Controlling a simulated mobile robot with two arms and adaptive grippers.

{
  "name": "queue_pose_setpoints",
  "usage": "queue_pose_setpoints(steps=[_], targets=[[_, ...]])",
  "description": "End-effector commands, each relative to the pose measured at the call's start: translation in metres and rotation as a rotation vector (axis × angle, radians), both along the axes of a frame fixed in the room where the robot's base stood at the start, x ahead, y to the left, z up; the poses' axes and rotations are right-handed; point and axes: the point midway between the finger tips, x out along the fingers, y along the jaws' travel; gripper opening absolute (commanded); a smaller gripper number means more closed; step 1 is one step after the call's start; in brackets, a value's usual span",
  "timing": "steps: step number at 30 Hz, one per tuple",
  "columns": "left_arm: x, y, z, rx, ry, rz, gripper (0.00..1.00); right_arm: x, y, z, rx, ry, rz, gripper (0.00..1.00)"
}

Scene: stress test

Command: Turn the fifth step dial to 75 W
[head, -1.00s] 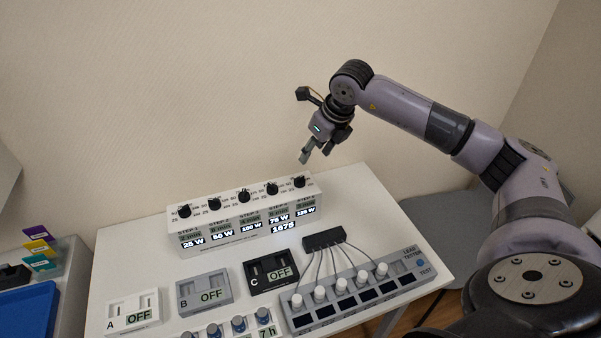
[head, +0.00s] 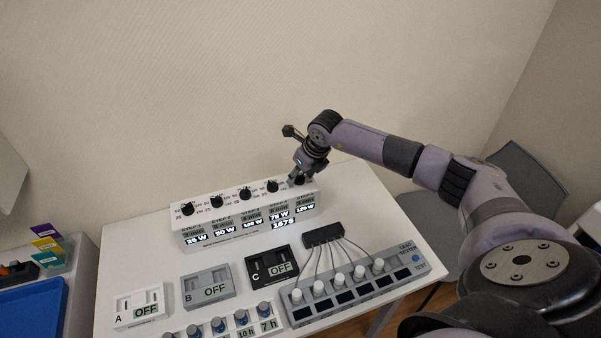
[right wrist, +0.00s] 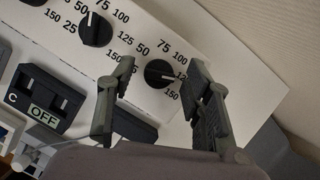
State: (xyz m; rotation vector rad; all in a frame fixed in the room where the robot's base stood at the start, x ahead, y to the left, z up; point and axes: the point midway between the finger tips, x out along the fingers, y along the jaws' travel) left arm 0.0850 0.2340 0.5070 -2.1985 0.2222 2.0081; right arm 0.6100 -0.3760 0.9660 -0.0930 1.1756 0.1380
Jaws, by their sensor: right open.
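The white step panel (head: 235,226) stands at the back of the table with a row of black dials on top. The fifth dial, at the right end, is largely covered by my right gripper (head: 299,178) in the head view. In the right wrist view the fifth dial (right wrist: 158,74) shows whole, its white mark toward 125. Its display (head: 305,209) reads 125 W. My right gripper is open, with a fingertip on either side of the dial; I cannot tell whether they touch it. The fourth dial (right wrist: 95,30) is to the left. My left gripper is not in view.
Boxes A (head: 139,310), B (head: 208,289) and C (head: 271,266), reading OFF, lie before the panel. A lead tester (head: 417,271) with cables and a black block (head: 323,234) is at the front right. A blue tray (head: 32,312) is at left.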

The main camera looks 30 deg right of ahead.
Motion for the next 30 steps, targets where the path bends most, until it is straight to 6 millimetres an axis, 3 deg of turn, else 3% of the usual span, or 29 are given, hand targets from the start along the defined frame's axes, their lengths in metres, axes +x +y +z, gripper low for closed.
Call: queue_pose_setpoints(steps=[2,22,30], targets=[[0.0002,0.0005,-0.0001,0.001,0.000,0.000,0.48,-0.0001,0.0000,0.0001,0.000,0.000,0.000,0.46],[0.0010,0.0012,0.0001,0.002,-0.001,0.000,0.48,-0.0001,-0.0001,0.0007,0.000,0.000,0.000,0.01],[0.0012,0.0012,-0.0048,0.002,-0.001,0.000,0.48,0.0000,-0.0006,-0.0007,0.000,-0.001,0.021,0.00]])
